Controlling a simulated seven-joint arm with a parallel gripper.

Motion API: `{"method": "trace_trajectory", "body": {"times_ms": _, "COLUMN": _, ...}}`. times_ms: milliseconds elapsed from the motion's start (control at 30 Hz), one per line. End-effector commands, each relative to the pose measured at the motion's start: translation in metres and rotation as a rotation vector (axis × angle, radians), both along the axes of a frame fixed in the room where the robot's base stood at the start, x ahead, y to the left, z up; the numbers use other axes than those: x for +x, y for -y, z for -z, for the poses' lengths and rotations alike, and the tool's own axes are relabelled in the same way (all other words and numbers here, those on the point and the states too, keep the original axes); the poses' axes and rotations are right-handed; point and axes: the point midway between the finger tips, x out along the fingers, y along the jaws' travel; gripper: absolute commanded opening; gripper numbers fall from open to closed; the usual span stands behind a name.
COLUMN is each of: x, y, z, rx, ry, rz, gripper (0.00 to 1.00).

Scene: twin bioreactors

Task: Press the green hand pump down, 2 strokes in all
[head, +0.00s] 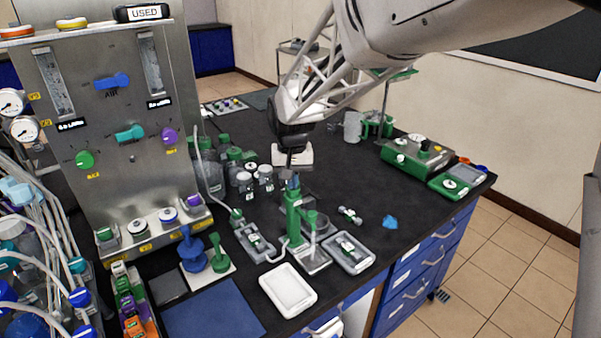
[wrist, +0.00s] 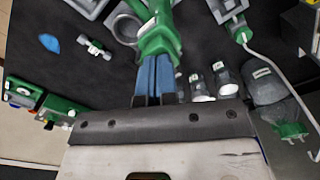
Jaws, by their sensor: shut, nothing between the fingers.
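The green hand pump (head: 296,220) stands upright near the front of the dark bench, with a grey base plate under it. My gripper (head: 293,182) is directly above the pump, pointing down with its fingers together. In the wrist view the shut blue fingertips (wrist: 156,58) meet or overlap the top of the green pump (wrist: 160,36). I cannot tell for sure whether they touch it. Nothing shows between the fingers. The fingers and the wrist body hide part of the pump top.
Grey trays (head: 349,252) flank the pump, and a white tray (head: 288,289) lies in front. White-capped bottles (head: 245,182) stand behind left. A blue stand (head: 192,250) and another green stand (head: 218,254) are left. A blue scrap (head: 390,222) lies right, with clear bench around it.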

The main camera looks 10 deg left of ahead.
Motion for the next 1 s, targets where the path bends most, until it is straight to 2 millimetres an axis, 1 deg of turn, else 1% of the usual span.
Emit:
{"method": "trace_trajectory", "body": {"times_ms": 300, "x": 0.0, "y": 0.0, "z": 0.01, "rx": 0.0, "ry": -0.001, "rz": 0.0, "gripper": 0.0}}
{"method": "trace_trajectory", "body": {"times_ms": 500, "x": 0.0, "y": 0.0, "z": 0.009, "rx": 0.0, "ry": -0.001, "rz": 0.0, "gripper": 0.0}}
{"method": "trace_trajectory", "body": {"times_ms": 667, "x": 0.0, "y": 0.0, "z": 0.005, "rx": 0.0, "ry": -0.001, "rz": 0.0, "gripper": 0.0}}
{"method": "trace_trajectory", "body": {"times_ms": 1000, "x": 0.0, "y": 0.0, "z": -0.011, "rx": 0.0, "ry": 0.0, "rz": 0.0, "gripper": 0.0}}
